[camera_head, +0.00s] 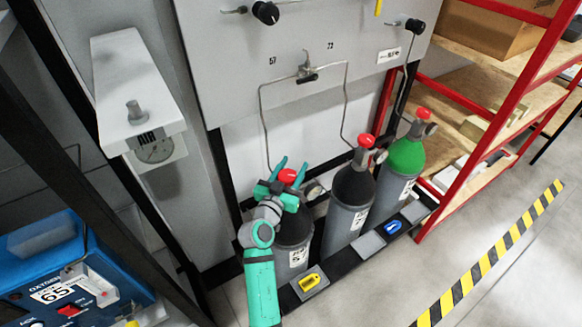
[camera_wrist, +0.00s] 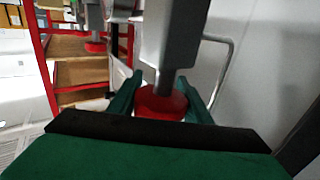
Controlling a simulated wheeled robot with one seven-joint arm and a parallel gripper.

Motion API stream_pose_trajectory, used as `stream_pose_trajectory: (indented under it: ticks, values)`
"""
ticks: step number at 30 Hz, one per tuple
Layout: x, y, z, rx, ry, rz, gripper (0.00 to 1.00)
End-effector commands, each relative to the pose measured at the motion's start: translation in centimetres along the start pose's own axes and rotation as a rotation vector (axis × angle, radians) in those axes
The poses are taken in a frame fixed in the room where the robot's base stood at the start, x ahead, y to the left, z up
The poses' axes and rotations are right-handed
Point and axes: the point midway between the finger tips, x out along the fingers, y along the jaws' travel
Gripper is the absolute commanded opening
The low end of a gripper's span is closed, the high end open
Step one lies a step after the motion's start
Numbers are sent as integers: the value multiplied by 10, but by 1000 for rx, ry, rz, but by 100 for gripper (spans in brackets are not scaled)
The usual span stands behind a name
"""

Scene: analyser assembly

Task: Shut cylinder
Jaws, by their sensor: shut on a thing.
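Three gas cylinders stand in a row against the panel. The left cylinder (camera_head: 290,252) is grey with a dark top and is partly hidden by my arm. Its red valve knob (camera_head: 288,176) sits between the fingers of my gripper (camera_head: 279,168). In the wrist view the red knob (camera_wrist: 161,103) is between the two green fingers (camera_wrist: 160,98), and my gripper is shut on it. The middle cylinder (camera_head: 345,220) is grey with a black top and a red knob (camera_head: 366,141). The right cylinder (camera_head: 392,185) has a green top and a red knob (camera_head: 423,114).
A grey panel (camera_head: 235,70) with knobs and thin pipes rises behind the cylinders. A black base rail (camera_head: 345,258) carries yellow and blue tags. A red shelf (camera_head: 480,150) stands right, a blue device (camera_head: 70,270) left.

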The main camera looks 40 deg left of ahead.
Motion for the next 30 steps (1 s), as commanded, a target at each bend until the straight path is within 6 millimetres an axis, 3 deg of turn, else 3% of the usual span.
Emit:
stream_pose_trajectory:
  ticks: [30]
  values:
    - [-11, 30, 3, -3, -4, 753, 22]
